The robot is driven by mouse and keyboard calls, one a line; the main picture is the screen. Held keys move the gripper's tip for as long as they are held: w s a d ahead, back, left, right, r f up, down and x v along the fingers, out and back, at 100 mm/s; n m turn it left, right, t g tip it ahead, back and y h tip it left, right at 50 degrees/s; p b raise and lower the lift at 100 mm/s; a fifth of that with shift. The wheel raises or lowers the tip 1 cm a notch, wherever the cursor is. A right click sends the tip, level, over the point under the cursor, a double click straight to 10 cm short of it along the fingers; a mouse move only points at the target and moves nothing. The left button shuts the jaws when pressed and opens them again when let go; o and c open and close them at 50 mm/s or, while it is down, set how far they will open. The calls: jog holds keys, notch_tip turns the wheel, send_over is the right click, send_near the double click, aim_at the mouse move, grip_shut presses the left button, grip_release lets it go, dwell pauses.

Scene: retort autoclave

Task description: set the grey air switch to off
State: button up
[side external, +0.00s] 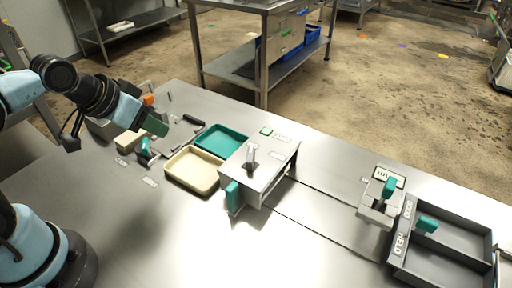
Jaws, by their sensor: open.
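No label naming the air switch is readable, so I cannot tell for sure which control it is. A grey upright lever (251,157) stands on top of the metal box in the middle of the bench. Dark grey handles (192,120) lie further left, beside the trays. My gripper (150,122) hangs above the left part of the bench, well left of the metal box, with a dark green finger part showing. It is open, and nothing shows between its fingers. It partly covers the cluster of controls behind and below it.
A teal tray (221,140) and a cream tray (174,181) lie left of the metal box (277,170), which has a teal handle (233,197) at its front. At right stand a teal-levered unit (389,187) and a grey divided bin (451,267). The front bench is clear.

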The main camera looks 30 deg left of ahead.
dwell(0.3)
notch_tip(320, 180, up, 8)
jog(key=n+g, duration=0.6)
jog(key=g, duration=0.1)
send_over(251, 152)
notch_tip(251, 152, down, 12)
jog(key=shift+r, duration=0.15)
grip_shut()
